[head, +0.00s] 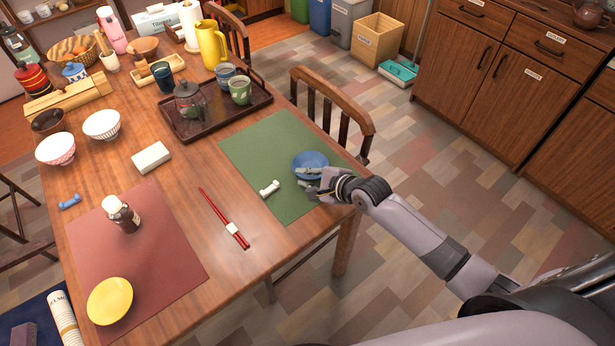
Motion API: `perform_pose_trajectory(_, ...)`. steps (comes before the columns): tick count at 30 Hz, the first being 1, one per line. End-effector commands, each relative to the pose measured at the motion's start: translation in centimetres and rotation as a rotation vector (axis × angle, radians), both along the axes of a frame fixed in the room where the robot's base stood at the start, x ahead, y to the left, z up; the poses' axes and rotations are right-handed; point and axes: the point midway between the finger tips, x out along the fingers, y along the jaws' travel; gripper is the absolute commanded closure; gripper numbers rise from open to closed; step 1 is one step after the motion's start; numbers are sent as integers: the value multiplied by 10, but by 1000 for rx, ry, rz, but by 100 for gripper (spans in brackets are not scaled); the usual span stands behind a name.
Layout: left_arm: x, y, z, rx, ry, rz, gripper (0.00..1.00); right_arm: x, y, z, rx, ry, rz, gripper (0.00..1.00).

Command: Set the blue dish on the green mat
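The blue dish (312,159) lies on the green mat (262,153), near the mat's right edge, and looks level. My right gripper (308,181) comes in from the right at the dish's near side. Its fingers look spread apart, one over the near part of the dish and one nearer the table's edge. The fingers hide the dish's near rim, so I cannot tell whether they touch it. My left gripper is not in view.
A white chopstick rest (269,189) lies on the green mat, left of the dish. Red chopsticks (224,217) lie left of the mat. A dark tray (262,96) with a teapot and cups stands behind it. A chair (335,105) stands at the table's right side.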

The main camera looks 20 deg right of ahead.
Motion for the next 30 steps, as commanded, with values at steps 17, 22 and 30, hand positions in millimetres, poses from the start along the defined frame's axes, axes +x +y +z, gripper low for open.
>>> perform_pose_trajectory(17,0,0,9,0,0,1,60,-40,-20,30,-1,2,0,85)
perform_pose_trajectory(22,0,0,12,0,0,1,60,-67,-33,49,-1,1,2,85)
perform_pose_trajectory(30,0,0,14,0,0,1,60,-88,-45,65,0,1,1,85)
